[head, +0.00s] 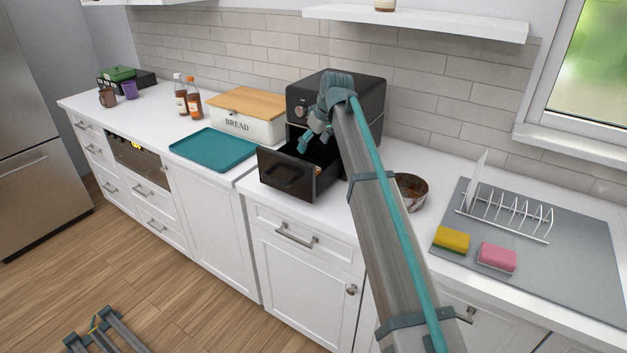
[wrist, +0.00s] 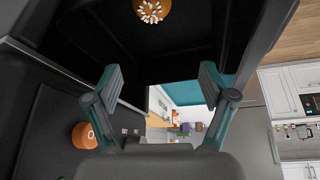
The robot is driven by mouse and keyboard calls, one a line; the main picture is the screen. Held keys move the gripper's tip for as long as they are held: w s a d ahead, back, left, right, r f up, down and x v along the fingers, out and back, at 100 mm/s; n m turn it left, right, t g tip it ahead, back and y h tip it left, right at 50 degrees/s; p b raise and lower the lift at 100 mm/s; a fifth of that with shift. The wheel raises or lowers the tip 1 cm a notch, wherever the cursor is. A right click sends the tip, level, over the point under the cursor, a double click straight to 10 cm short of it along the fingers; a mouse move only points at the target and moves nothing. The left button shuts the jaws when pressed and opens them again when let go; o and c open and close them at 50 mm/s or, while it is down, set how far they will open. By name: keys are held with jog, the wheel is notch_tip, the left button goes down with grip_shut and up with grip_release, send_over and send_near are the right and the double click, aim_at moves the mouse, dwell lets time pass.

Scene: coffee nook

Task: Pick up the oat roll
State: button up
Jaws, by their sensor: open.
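The oat roll (wrist: 151,9) is orange-brown with pale flakes on top. It lies in the dark open drawer (wrist: 180,38) and is cut off by the top edge of the wrist view. In the head view, a small brown bit of the roll (head: 318,171) shows inside the drawer (head: 285,177) of the black air fryer (head: 363,92). My gripper (head: 312,141) is over the drawer, close to the fryer's front. In the wrist view my gripper (wrist: 162,82) is open, its fingers well apart with nothing between them. The roll is apart from the fingers.
An orange dial (wrist: 84,135) sits on the fryer's front, close to my gripper. A teal tray (head: 213,149) and a bread box (head: 243,118) stand left of the fryer. A bowl (head: 411,190) and a dish rack (head: 505,215) are to the right.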

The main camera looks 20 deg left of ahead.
send_near(318, 169)
jog(key=shift+g, duration=0.4)
jog(key=x, duration=0.5)
jog(key=shift+w+f+p, duration=0.15)
jog(key=shift+w+p, duration=0.2)
jog(key=shift+p+x, duration=0.9)
jog(key=shift+x, duration=1.8)
jog(key=shift+s, duration=0.2)
jog(key=c, duration=1.2)
